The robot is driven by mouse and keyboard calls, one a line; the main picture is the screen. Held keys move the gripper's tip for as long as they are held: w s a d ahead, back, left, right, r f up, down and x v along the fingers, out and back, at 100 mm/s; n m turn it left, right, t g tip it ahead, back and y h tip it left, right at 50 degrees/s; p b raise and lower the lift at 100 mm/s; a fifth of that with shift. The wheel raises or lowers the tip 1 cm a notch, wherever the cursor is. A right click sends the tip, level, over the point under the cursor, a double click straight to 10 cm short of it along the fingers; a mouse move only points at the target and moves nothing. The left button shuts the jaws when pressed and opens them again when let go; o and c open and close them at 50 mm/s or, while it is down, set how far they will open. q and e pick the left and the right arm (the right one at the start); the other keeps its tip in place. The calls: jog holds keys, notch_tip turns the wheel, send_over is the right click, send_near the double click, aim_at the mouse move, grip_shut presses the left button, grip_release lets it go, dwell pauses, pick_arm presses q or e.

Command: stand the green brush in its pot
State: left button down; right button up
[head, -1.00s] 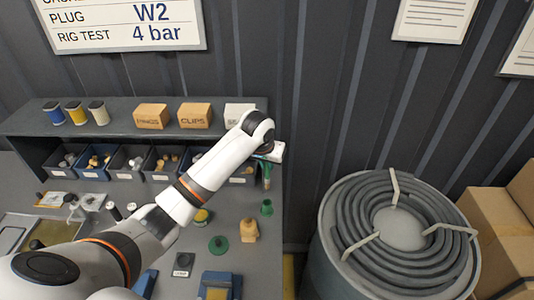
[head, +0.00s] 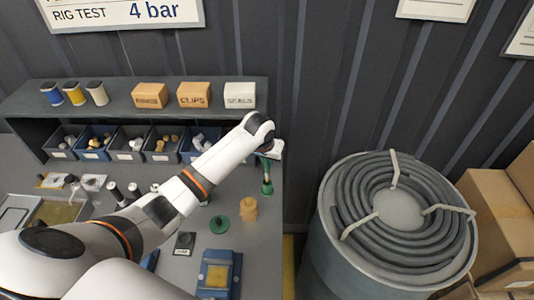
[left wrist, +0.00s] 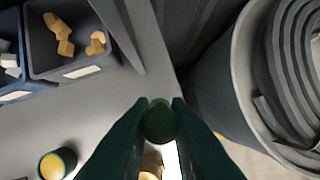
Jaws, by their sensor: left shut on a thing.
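My left gripper (head: 270,152) is at the right end of the bench and is shut on the green brush (head: 267,172), which hangs upright below it. In the left wrist view the round green end of the brush (left wrist: 158,121) sits between the dark fingers and hides what is below. My right gripper is not in view.
Parts bins (head: 160,148) sit under a shelf (head: 120,98) behind. The bench ends just right of the pot; a drum with coiled hose (head: 330,240) stands beyond.

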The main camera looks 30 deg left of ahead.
aim_at(267, 165)
pick_arm(q)
jog(key=shift+f+b, duration=0.7)
jog(key=shift+f, duration=1.35)
jog(key=c, duration=1.3)
grip_release()
jog(key=b+v, duration=0.2)
jog(key=v, duration=1)
